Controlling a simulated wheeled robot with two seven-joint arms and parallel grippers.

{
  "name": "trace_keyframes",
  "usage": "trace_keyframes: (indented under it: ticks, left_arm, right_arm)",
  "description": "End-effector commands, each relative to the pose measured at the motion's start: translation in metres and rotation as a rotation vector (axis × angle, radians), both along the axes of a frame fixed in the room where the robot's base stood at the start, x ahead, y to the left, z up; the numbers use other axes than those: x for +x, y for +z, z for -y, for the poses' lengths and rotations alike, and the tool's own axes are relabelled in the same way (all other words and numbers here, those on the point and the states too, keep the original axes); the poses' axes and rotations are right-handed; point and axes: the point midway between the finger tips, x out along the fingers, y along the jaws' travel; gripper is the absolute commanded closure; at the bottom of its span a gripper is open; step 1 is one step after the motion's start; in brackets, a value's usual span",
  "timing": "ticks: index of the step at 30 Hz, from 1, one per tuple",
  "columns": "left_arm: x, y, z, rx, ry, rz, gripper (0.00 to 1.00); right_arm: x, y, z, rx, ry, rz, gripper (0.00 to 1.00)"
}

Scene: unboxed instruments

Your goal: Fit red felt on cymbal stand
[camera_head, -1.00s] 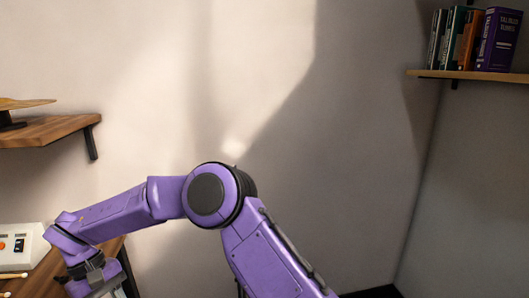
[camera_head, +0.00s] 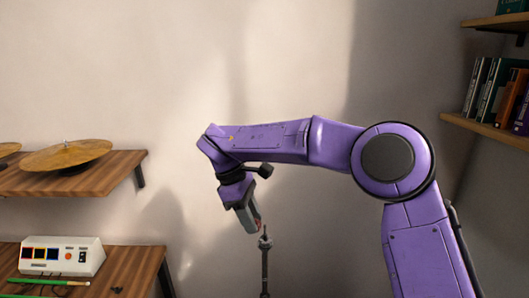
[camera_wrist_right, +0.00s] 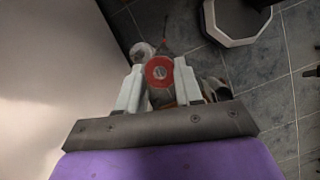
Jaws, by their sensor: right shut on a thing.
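My right gripper (camera_head: 254,226) points down just above the cymbal stand (camera_head: 265,262), a thin dark upright rod with a fitting at its top. In the right wrist view the right gripper (camera_wrist_right: 158,90) is shut on the red felt (camera_wrist_right: 159,71), a round red disc with a grey centre. In the head view only a small bit of red (camera_head: 257,225) shows between the fingertips. The fingertips are slightly left of and above the top of the stand. I cannot tell whether the felt touches it. My left gripper is not in view.
A wooden shelf (camera_head: 120,172) at the left holds a cymbal (camera_head: 66,155). Below it a wooden table (camera_head: 140,268) holds a white control box (camera_head: 62,256) and a green stick (camera_head: 45,283). Bookshelves are at the right. The wrist view shows a white-rimmed octagonal thing (camera_wrist_right: 238,20) on the tiled floor.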

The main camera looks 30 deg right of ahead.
Motion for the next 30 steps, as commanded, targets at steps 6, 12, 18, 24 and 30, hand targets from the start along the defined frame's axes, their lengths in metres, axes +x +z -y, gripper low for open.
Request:
trace_keyframes:
  ticks: [6,12,18,24,30]
  left_arm:
    - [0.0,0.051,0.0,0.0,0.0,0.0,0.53]
    - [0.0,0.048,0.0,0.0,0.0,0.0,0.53]
    - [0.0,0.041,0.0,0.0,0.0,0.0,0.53]
    - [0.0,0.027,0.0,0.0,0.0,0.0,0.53]
    - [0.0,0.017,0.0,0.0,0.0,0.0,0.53]
  right_arm:
    - [-0.004,0.064,0.032,-0.012,0.773,-0.01,0.92]
    - [0.001,0.061,0.035,-0.032,1.163,-0.008,0.92]
    - [0.001,0.052,0.035,-0.034,1.195,-0.01,0.92]
    - [0.001,0.031,0.035,-0.033,1.191,-0.01,0.92]
    - [0.001,0.014,0.035,-0.032,1.189,-0.009,0.92]
